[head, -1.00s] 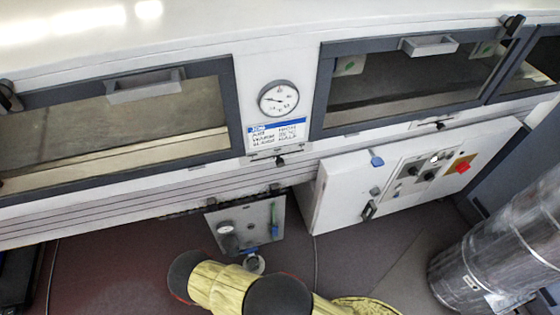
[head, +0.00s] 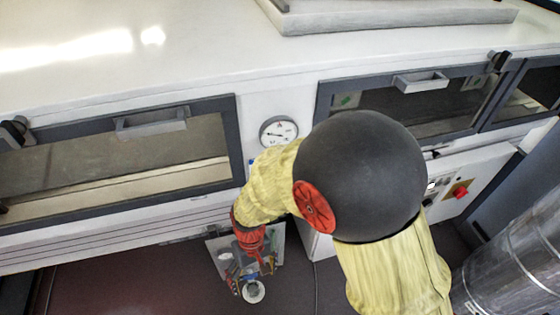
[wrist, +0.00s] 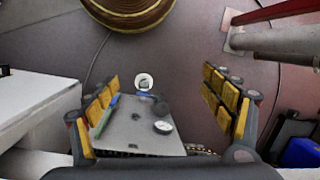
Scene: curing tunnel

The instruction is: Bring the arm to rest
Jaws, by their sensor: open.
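My arm, in a yellow sleeve with a large black joint, crosses the middle of the head view. My gripper (head: 254,266) points down in front of the grey panel (head: 218,245) below the tunnel and partly hides it. In the wrist view my gripper (wrist: 165,100) is open, its yellow-padded fingers wide apart with nothing held between them. I cannot tell the exact gap between gripper and panel.
The white tunnel (head: 200,60) with dark-framed windows spans the back. A dial gauge (head: 278,132) is partly behind my arm. A control cabinet with a red knob (head: 460,192) and a metal duct (head: 515,260) stand right. A blue box (wrist: 301,153) lies lower right in the wrist view.

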